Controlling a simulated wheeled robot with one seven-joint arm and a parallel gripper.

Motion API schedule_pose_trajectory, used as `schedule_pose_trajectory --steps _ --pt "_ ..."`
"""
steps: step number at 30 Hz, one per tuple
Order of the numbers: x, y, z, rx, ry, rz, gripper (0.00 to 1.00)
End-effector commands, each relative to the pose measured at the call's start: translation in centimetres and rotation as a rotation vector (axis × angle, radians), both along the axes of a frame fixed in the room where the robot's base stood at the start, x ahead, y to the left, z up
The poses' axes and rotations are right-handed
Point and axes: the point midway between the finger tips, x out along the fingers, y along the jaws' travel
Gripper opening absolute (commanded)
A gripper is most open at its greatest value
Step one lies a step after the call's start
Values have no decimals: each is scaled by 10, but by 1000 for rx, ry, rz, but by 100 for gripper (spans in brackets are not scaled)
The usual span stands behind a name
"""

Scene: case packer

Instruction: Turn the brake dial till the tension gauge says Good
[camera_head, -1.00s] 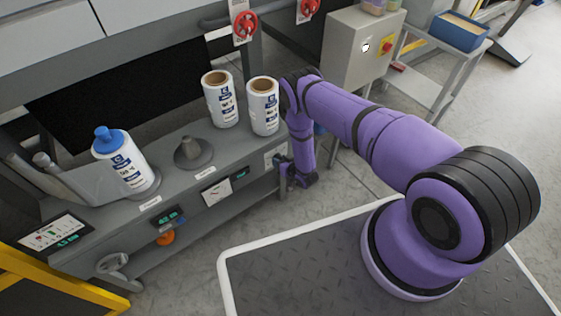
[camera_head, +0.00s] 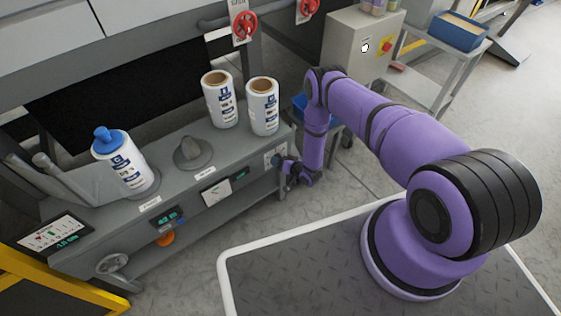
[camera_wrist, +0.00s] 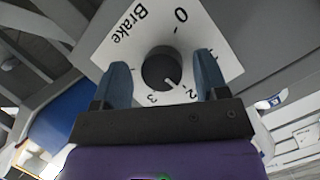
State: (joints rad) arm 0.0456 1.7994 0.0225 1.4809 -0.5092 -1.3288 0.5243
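The brake dial (camera_wrist: 161,68) is a dark round knob on a white plate marked "Brake" in the wrist view. Its white pointer line lies close to the 2, on the side towards 3. My gripper (camera_wrist: 161,78) is open, one blue-grey finger on each side of the dial; I cannot tell if they touch it. In the head view my gripper (camera_head: 283,164) is at the right end of the bench front, partly covering the dial plate (camera_head: 270,158). A white-faced meter (camera_head: 215,192) with a dark needle is left of it; whether it is the tension gauge, and its reading, are too small to tell.
The grey bench (camera_head: 228,152) carries two white rolls (camera_head: 219,105), a grey cone (camera_head: 192,153) and a blue-capped roll (camera_head: 122,168). A screen (camera_head: 55,235) with red and green marks is at far left. A grey handwheel (camera_head: 112,264) projects below.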

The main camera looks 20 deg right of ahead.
Motion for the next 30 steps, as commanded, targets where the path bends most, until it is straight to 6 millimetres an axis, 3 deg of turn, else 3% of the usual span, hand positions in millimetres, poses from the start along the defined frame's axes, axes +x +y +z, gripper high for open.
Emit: schedule_pose_trajectory --steps 11,22,30 --pt "-11 -6 4 1 2 -1 67" --pt "-67 -36 27 1 4 -1 67" --pt "-88 -47 36 1 0 0 67"
